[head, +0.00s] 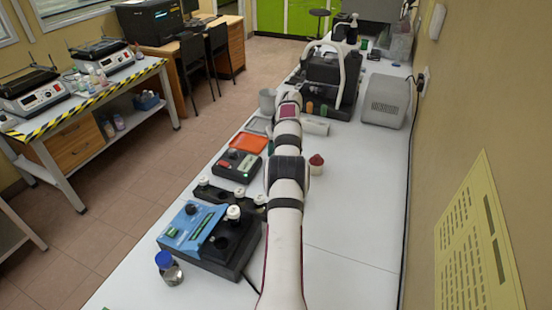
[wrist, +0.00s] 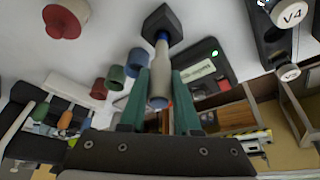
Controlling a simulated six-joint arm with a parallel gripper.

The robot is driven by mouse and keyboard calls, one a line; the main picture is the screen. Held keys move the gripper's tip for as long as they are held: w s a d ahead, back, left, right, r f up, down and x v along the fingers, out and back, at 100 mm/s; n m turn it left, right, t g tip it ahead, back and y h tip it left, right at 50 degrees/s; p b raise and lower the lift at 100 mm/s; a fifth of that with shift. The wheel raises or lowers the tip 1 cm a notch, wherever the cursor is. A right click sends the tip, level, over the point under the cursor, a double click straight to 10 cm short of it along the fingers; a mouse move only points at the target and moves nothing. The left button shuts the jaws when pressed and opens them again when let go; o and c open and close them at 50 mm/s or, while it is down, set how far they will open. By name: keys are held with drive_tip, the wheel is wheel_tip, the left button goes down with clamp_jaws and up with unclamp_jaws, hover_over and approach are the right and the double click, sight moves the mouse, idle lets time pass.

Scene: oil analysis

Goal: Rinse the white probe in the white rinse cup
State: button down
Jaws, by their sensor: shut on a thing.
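In the wrist view my gripper (wrist: 162,85) has two green fingers shut around a pale, whitish probe (wrist: 159,75). In the head view my arm hides the gripper and the probe. A pale grey-white cup (head: 267,103) stands left of the arm's far end in the head view. It may be the rinse cup; its inside cannot be made out.
A red-topped white container (head: 316,162) stands right of my arm. An orange tray (head: 248,143), a dark device (head: 238,165) and a blue-topped unit (head: 195,228) line the left side. A black machine (head: 325,80) stands beyond. The bench's right side is mostly clear beside the wall.

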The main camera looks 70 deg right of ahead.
drive_tip(key=s+a+r, duration=0.2)
drive_tip(key=s+r, duration=0.5)
drive_tip(key=s, duration=0.4)
drive_tip(key=w+a+f, duration=0.1)
drive_tip(key=a+f, duration=0.4)
idle(0.4)
drive_tip(key=shift+f, duration=1.25)
drive_tip(key=shift+f, duration=0.1)
wheel_tip(320, 180, down, 2)
drive_tip(key=shift+f, duration=0.25)
idle(1.6)
